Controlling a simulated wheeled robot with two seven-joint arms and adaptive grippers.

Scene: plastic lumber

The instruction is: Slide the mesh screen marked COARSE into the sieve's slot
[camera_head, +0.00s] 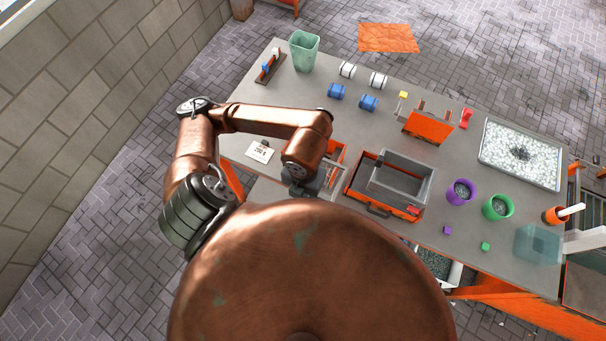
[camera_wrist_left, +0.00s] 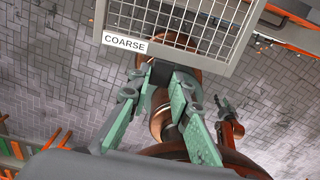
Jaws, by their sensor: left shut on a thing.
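My left gripper (camera_wrist_left: 166,78) is shut on the lower edge of the mesh screen (camera_wrist_left: 232,62), a grey frame with a wire grid. Its white label reads COARSE in the left wrist view. In the head view my left gripper (camera_head: 312,190) is over the table's near edge, left of the sieve. The screen shows there only as a narrow grey piece (camera_head: 334,184), apart from the sieve. The sieve (camera_head: 402,178) is a grey open box on an orange base with a handle. I cannot make out its slot.
An orange rack (camera_head: 336,151) stands behind my left gripper. Purple (camera_head: 461,192) and green (camera_head: 497,207) cups stand right of the sieve. A tray of pale pebbles (camera_head: 520,154) is at the right. A card (camera_head: 260,151) lies left. My rounded body hides the near middle.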

